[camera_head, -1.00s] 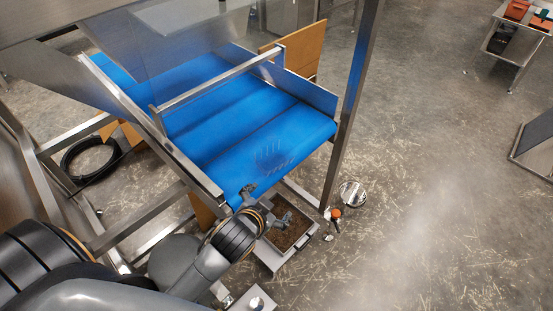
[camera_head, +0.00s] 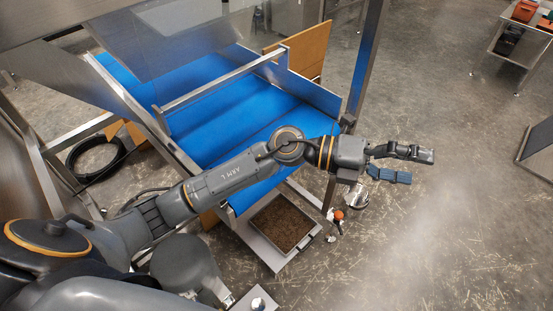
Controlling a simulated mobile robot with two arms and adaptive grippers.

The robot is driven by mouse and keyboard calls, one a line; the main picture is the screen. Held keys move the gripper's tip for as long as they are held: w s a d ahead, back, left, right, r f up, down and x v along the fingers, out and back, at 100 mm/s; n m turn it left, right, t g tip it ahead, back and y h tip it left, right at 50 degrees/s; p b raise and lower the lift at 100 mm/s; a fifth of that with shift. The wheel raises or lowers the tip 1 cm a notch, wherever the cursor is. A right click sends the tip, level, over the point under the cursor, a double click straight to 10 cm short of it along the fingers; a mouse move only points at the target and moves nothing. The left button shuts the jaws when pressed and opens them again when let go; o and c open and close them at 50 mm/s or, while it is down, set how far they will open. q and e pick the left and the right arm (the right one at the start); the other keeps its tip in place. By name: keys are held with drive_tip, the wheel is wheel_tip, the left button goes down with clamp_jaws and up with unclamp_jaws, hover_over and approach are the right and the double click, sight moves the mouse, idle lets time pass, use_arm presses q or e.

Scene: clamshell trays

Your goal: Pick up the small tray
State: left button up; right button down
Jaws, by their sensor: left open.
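A clear small tray showed faintly on the front of the blue conveyor belt (camera_head: 215,125) a second ago. I cannot make it out now, as my left arm lies across that spot. My left gripper (camera_head: 405,165) is out to the right of the conveyor, past its front right post. Its fingers are apart, pointing right, and nothing shows between them. My right gripper is not in view.
A metal bin (camera_head: 303,243) of brown debris sits low below the conveyor's front end. A round shiny object (camera_head: 356,197) and an orange-topped item (camera_head: 338,214) are near the post. Open concrete floor lies to the right.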

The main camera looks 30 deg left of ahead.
use_arm(q)
drive_tip(key=w+a+f+m+g+y, duration=0.3)
drive_tip(key=a+f+m+y, duration=0.2)
drive_tip(key=a+f+y, duration=0.7)
drive_tip(key=w+a+r+n+t+y, duration=0.15)
drive_tip(key=a+y, duration=0.25)
drive_tip(key=a, duration=0.5)
drive_tip(key=w+a+r+g+y, duration=0.15)
drive_tip(key=a+y, duration=0.25)
drive_tip(key=a, duration=0.5)
drive_tip(key=shift+t, duration=0.5)
drive_tip(key=f+p, duration=0.1)
drive_tip(key=f, duration=0.3)
drive_tip(key=w+a+f+p, duration=0.1)
drive_tip(key=f+p, duration=0.1)
drive_tip(key=f, duration=0.2)
drive_tip(key=w+f+p, duration=0.1)
drive_tip(key=f+p, duration=0.1)
drive_tip(key=f, duration=0.3)
drive_tip(key=shift+a, duration=0.35)
drive_tip(key=shift+f, duration=0.2)
drive_tip(key=c, duration=0.4)
